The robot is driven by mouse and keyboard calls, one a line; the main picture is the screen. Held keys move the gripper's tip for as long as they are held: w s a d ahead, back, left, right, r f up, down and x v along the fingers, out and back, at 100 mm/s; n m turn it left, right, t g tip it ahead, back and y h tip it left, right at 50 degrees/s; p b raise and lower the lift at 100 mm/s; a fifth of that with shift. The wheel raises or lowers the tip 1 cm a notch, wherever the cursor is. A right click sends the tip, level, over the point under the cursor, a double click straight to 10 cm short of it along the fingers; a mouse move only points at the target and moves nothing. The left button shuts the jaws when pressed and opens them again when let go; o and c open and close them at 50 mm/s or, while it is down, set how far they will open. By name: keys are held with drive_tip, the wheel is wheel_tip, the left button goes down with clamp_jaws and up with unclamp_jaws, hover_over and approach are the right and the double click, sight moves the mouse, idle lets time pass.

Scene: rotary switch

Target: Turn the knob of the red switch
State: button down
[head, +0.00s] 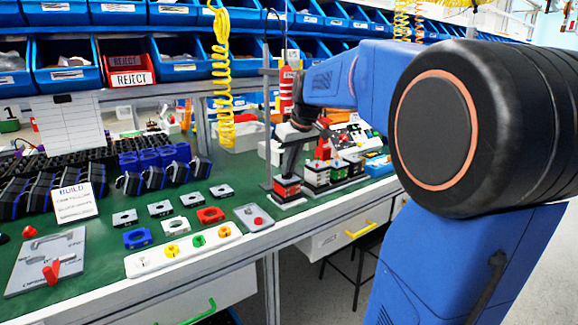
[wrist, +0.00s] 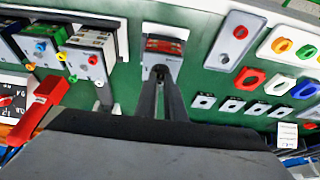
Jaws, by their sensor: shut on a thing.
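Similar switch boxes (head: 317,176) stand close to the right of the red one. A yellow coiled cable (head: 222,90) hangs behind. A white strip with coloured rings (head: 183,250) lies front left.

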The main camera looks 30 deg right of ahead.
drive_tip(key=c, duration=1.8)
unclamp_jaws()
drive_tip(key=shift+c, duration=0.2)
drive_tip(key=v, duration=1.7)
drive_tip(key=shift+r, duration=0.25)
